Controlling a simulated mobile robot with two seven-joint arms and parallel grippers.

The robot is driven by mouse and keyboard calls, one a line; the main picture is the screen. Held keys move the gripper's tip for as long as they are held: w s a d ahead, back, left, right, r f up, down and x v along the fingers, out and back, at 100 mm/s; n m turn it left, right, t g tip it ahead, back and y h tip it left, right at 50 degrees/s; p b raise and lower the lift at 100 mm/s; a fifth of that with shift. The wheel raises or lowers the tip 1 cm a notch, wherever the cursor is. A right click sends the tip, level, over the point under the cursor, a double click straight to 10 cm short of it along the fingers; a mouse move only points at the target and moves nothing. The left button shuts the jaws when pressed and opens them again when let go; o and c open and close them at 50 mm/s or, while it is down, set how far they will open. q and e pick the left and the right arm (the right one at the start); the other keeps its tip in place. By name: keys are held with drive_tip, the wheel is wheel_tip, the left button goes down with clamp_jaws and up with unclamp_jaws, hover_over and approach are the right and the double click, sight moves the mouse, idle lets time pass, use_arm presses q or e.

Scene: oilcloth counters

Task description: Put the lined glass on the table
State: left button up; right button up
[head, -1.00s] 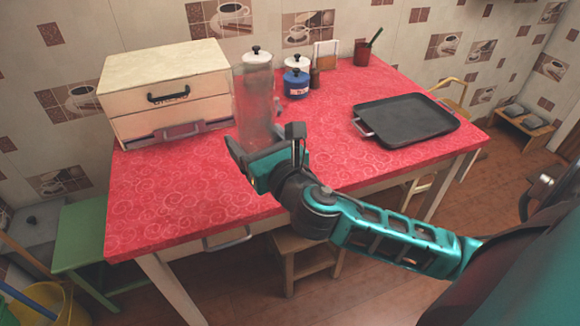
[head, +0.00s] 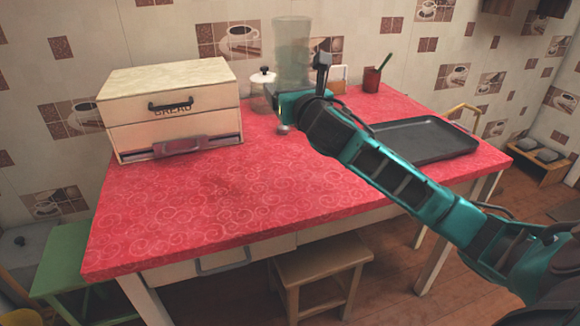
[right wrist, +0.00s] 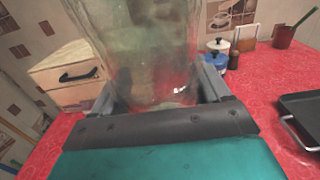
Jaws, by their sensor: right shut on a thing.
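The lined glass (head: 293,52) is a tall, clear, faintly greenish glass. In the head view it stands upright in my right gripper (head: 298,92), raised in front of the back wall. In the right wrist view the glass (right wrist: 145,50) fills the upper middle, between the two fingers of the gripper (right wrist: 160,95), which are shut on it. The table (head: 220,205) has a red patterned cloth and lies below the gripper. The glass's base is partly hidden by the gripper in the head view. My left gripper is not in view.
A bread box (head: 170,110) stands at the table's left back. A white canister (head: 263,85) and a red cup (head: 372,80) are at the back. A black tray (head: 425,140) lies on the right. The table's front middle is clear.

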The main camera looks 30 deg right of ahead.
wheel_tip(320, 180, down, 15)
drive_tip(key=b, duration=0.6)
drive_tip(key=shift+r, duration=0.1)
drive_tip(key=shift+f, duration=0.2)
drive_tip(key=o, duration=1.2)
drive_tip(key=shift+f, duration=0.1)
drive_tip(key=shift+c, duration=0.2)
